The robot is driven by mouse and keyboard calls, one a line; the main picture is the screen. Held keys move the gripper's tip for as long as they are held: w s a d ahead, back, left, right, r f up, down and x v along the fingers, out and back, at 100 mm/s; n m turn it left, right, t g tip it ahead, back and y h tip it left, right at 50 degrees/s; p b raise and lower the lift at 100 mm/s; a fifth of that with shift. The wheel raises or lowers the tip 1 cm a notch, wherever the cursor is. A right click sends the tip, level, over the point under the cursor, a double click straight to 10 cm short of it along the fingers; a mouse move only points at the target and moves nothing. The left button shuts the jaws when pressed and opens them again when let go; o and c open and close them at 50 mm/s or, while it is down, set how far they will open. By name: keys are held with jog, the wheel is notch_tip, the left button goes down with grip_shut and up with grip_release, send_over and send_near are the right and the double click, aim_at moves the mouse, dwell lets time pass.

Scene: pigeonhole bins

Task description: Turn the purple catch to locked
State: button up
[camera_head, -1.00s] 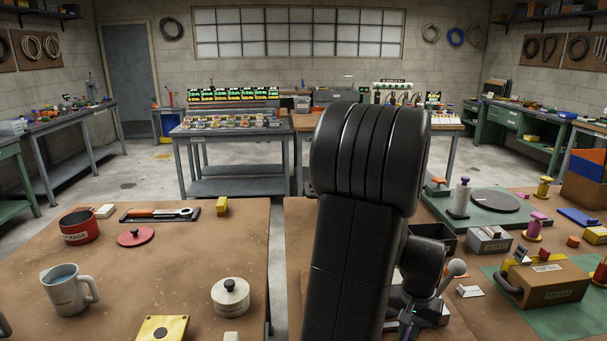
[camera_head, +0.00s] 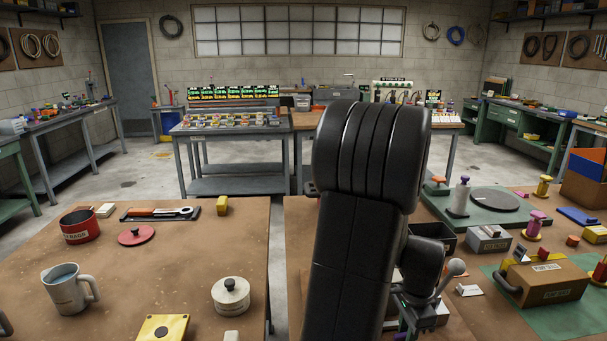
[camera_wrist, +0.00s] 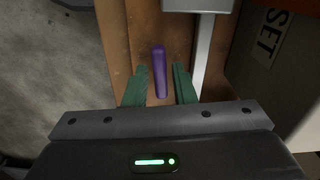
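The purple catch (camera_wrist: 159,72) is a narrow bar in the middle of the wrist view, pointing roughly up and down in the picture. My gripper (camera_wrist: 159,66) is open, with one green finger on each side of the catch and a gap visible on both sides. I cannot tell how far above the catch the fingertips are.
A grey metal piece (camera_wrist: 208,55) stands right of the catch, close to my right finger. Further right is a dark block labelled SET (camera_wrist: 268,42). The bench surface (camera_wrist: 118,32) lies left of the catch, with the grey floor (camera_wrist: 45,60) beyond its edge.

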notch_tip(320, 180, up, 6)
jog(key=p, duration=0.5)
jog(key=shift+r, duration=0.1)
notch_tip(320, 180, up, 14)
dwell(0.8)
jog(key=shift+f, duration=0.3)
notch_tip(320, 180, down, 16)
jog(key=shift+r+b, duration=0.15)
jog(key=shift+b, duration=0.85)
jog(key=shift+f+b, duration=0.6)
jog(key=shift+f, duration=0.2)
